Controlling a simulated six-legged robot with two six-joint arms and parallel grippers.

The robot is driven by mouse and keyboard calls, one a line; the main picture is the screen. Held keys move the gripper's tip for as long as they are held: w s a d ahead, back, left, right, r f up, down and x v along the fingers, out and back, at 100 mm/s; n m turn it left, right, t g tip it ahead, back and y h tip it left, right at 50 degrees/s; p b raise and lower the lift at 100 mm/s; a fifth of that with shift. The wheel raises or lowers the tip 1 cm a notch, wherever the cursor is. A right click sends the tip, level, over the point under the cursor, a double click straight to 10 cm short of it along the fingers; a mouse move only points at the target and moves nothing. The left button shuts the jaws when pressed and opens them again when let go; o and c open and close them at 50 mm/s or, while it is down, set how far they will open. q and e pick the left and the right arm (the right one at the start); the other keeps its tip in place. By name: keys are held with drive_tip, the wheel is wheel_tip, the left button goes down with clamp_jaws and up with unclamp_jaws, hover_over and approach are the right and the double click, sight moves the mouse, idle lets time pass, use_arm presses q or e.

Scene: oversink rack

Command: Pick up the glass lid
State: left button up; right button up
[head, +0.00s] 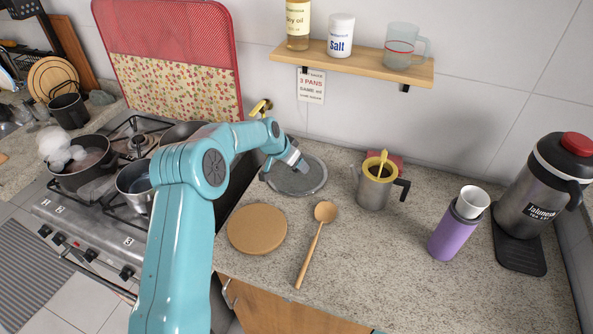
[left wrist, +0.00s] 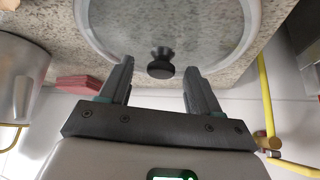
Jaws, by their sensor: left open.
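The glass lid (head: 297,176) lies on the speckled counter to the right of the stove, round with a grey rim. In the left wrist view the lid's clear glass (left wrist: 120,30) fills the top, and its black knob (left wrist: 160,63) shows between the fingers. My left gripper (head: 299,164) is over the lid in the head view. In the left wrist view the left gripper (left wrist: 158,75) is open, with one finger on each side of the knob and visible gaps to it. Whether the fingers are level with the knob is hard to tell. My right gripper is not seen.
A metal pitcher (head: 373,192) stands right of the lid, before a red block (left wrist: 78,85). A round wooden board (head: 257,229) and a wooden spoon (head: 313,245) lie in front. A yellow pipe (left wrist: 267,105) runs near the wall. Pots stand on the stove (head: 75,220) at left.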

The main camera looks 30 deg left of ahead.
use_arm(q)
drive_tip(key=shift+w+f, duration=0.1)
drive_tip(key=shift+f, duration=0.05)
drive_tip(key=c, duration=0.8)
clamp_jaws()
